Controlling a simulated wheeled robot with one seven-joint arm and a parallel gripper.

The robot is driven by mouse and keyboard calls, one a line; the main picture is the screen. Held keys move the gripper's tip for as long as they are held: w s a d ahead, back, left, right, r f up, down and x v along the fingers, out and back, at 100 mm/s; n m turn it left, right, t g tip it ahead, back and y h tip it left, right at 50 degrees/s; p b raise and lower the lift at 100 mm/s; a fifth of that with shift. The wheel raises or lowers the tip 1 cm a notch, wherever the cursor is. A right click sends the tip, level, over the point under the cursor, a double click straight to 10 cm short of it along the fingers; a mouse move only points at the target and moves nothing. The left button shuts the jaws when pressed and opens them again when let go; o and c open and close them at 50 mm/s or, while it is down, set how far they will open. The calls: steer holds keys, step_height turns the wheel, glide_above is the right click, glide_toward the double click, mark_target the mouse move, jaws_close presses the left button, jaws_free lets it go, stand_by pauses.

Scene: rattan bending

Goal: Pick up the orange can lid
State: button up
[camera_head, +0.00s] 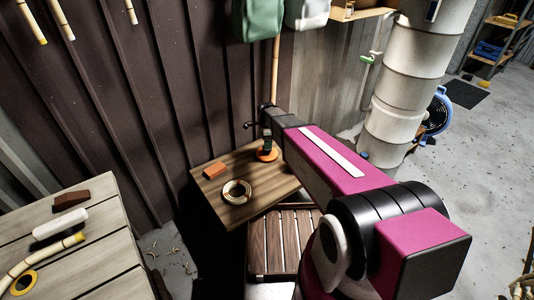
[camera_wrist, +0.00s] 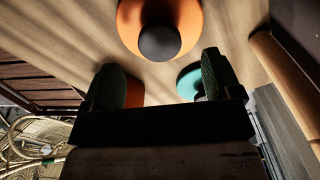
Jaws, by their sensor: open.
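The orange can lid is a round orange disc (camera_wrist: 188,22) with a dark round knob (camera_wrist: 160,43), at the top middle of the wrist view. In the head view the orange lid (camera_head: 268,155) lies on the small wooden table (camera_head: 234,208), near its back right edge. My gripper (camera_wrist: 160,66) is open and empty. Its two dark finger pads stand left and right of the knob in the picture, with the lid beyond them. I cannot tell the exact gap to the knob. In the head view my arm reaches over the table and partly hides the lid area.
A teal-rimmed item (camera_wrist: 188,82) shows behind the right finger. A slatted stool (camera_head: 283,240) stands in front, and a plank bench (camera_head: 85,245) stands at left. A dark ribbed wall rises behind.

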mark_target(267, 152)
steer(key=shift+d+f, duration=0.1)
steer(key=shift+f, duration=2.65)
steer(key=shift+c, duration=0.3)
steer(key=c, duration=1)
